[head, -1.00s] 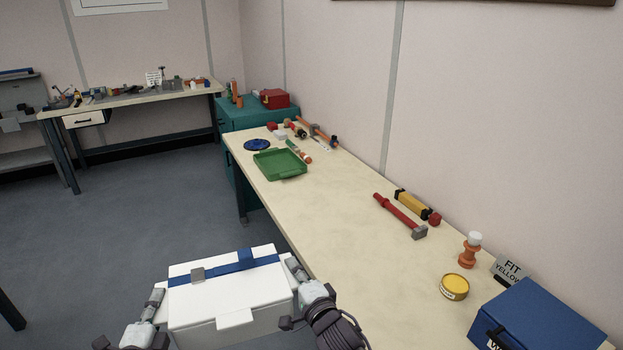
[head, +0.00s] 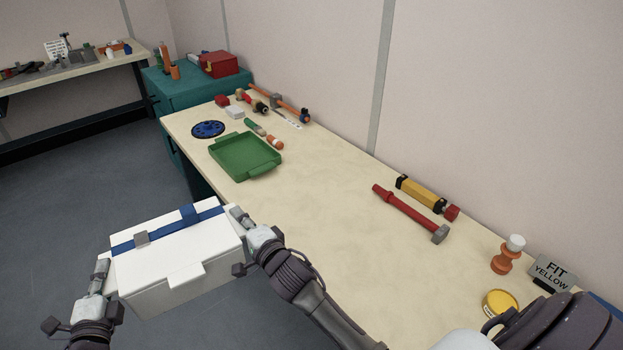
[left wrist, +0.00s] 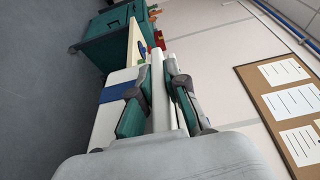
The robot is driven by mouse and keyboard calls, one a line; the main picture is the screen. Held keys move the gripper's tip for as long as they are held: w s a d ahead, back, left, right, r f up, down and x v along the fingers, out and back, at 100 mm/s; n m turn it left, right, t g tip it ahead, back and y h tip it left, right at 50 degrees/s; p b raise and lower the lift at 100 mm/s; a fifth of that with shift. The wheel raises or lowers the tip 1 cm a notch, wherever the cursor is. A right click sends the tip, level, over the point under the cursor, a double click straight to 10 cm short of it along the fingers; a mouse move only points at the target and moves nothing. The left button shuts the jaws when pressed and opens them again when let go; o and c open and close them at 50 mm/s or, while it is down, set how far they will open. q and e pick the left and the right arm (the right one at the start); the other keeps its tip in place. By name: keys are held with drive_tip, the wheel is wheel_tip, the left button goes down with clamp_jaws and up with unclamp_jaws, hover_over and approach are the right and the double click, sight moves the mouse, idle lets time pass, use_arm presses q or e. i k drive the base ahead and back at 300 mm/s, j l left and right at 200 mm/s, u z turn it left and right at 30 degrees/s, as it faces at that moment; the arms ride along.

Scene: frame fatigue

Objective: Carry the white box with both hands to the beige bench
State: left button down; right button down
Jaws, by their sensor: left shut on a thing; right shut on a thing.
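The white box (head: 172,268) with a blue strap and a grey buckle is held up in the air in the head view, beside the left edge of the beige bench (head: 318,200). My left gripper (head: 102,268) is shut on the box's left side. My right gripper (head: 243,222) is shut on its right side, near the bench edge. In the left wrist view the fingers of my left gripper (left wrist: 158,100) close on the white box (left wrist: 108,122). The box's underside is hidden.
On the bench are a green tray (head: 243,160), a blue disc (head: 208,129), a red hammer (head: 405,209), a yellow-black tool (head: 421,194), an orange piece (head: 506,260) and a yellow tin (head: 499,303). Bare bench top lies between tray and hammer. A teal cabinet (head: 190,88) stands behind.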

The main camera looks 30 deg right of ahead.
sight(299, 212)
drive_tip(key=i+z, duration=0.25)
drive_tip(key=i, duration=0.25)
drive_tip(key=i+j+z, duration=0.2)
drive_tip(key=i, duration=0.25)
drive_tip(key=z, duration=0.85)
